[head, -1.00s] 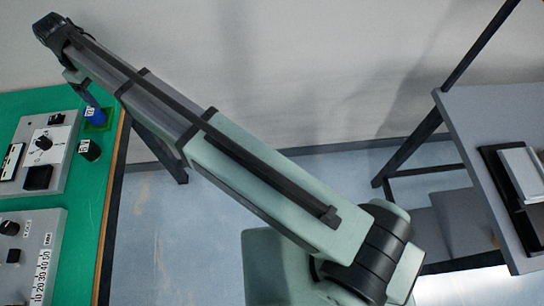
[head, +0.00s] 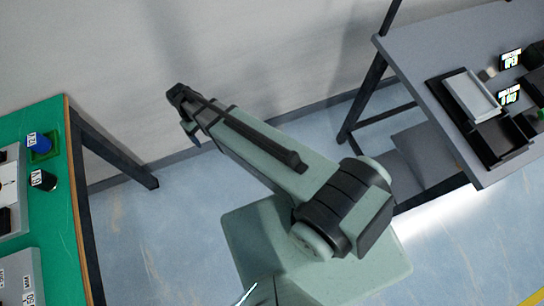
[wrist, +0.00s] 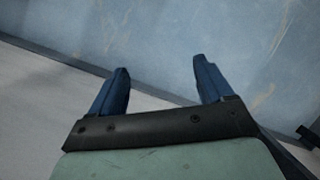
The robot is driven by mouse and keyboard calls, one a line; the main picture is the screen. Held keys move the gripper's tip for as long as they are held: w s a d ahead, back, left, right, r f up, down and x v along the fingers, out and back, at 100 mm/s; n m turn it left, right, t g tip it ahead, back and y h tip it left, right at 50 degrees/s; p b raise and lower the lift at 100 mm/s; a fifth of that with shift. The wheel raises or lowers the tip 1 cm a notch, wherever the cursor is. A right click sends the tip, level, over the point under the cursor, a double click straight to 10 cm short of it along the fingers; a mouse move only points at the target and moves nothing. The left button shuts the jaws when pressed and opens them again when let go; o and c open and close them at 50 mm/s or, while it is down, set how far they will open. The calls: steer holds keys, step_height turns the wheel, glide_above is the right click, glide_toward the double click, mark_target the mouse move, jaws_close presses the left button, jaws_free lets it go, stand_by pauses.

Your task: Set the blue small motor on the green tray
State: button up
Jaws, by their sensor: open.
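The blue small motor (head: 38,141), with a white label, stands upright on the green tray (head: 51,153) at the left in the head view. The tray is a small darker green square on the green table. My gripper (head: 194,137) is off to the right of that table, over the floor and well apart from the motor. In the wrist view my gripper (wrist: 161,66) has its two blue fingers spread with nothing between them; only floor and wall show beyond.
A black labelled cylinder (head: 43,181) stands just in front of the tray on the green table (head: 62,230). Grey panels with knobs are at the left edge. A grey table (head: 425,65) at the right holds a black tray with a light grey box and small displays. Open floor lies between.

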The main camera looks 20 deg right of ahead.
steer(key=s+d+f+m+g, duration=0.1)
steer(key=s+d+f+m, duration=0.1)
steer(key=s+d+f, duration=0.2)
steer(key=s+d+f+m+g+y, duration=0.1)
steer(key=s+d+f+m, duration=0.1)
steer(key=s+d, duration=0.8)
steer(key=s+d+f+m+g, duration=0.1)
steer(key=s+d+f, duration=0.4)
steer(key=s, duration=0.9)
steer(key=shift+s+d+f+m, duration=0.35)
steer(key=shift+d+m, duration=0.35)
steer(key=shift+d, duration=0.35)
